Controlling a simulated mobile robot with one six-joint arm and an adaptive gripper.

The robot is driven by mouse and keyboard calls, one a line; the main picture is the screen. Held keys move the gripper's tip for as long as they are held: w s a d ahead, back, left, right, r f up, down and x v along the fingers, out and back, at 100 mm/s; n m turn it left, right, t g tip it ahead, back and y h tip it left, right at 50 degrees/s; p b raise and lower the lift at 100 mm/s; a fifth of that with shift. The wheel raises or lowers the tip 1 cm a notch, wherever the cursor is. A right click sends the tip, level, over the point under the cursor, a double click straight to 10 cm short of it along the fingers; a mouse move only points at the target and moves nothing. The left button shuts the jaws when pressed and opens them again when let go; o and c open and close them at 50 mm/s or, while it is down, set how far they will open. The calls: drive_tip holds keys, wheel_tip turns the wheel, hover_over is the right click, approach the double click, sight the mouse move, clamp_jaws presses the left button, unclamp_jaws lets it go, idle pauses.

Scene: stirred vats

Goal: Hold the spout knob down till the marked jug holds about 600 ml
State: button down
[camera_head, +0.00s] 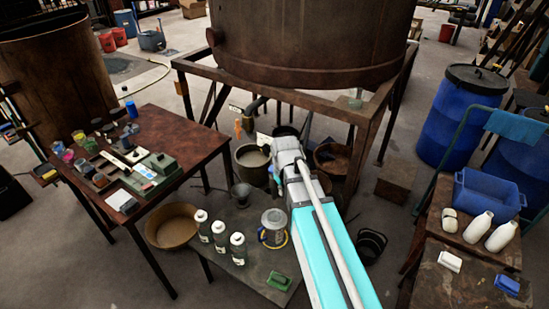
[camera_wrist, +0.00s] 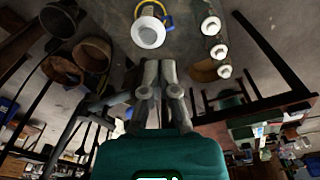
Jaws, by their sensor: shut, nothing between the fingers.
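A pale jug with a blue handle and a yellow ring (camera_head: 273,226) stands upright on the low dark table in the head view. In the wrist view its round white top (camera_wrist: 149,32) is near the upper edge, beyond my fingertips. Marks and liquid level cannot be read. My gripper (camera_wrist: 160,68) is shut and empty, apart from the jug. In the head view my arm hides much of the area below the vat (camera_head: 310,45). A dark bent spout pipe (camera_head: 257,104) shows under the vat, behind my wrist. I cannot make out its knob.
Several buckets stand under the vat, one grey (camera_head: 252,160). White-capped bottles (camera_head: 220,236) and a green block (camera_head: 279,281) share the low table (camera_head: 240,282). A cluttered brown table (camera_head: 190,135) is left; a blue crate (camera_head: 490,195) and drums (camera_head: 455,120) are right.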

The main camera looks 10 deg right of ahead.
drive_tip(key=w+r+n+p, duration=0.5)
drive_tip(key=w+r+p, duration=0.5)
drive_tip(key=w, duration=0.4)
drive_tip(key=shift+w+d+r+n+t, duration=0.3)
drive_tip(key=shift+w+r+t, duration=0.1)
drive_tip(key=shift+r, duration=0.15)
drive_tip(key=shift+f, duration=0.2)
drive_tip(key=f+b, duration=0.4)
drive_tip(key=w+f+b, duration=0.1)
drive_tip(key=f+b, duration=0.8)
drive_tip(key=b, duration=0.1)
drive_tip(key=shift+w+f, duration=0.25)
drive_tip(key=shift+w, duration=0.05)
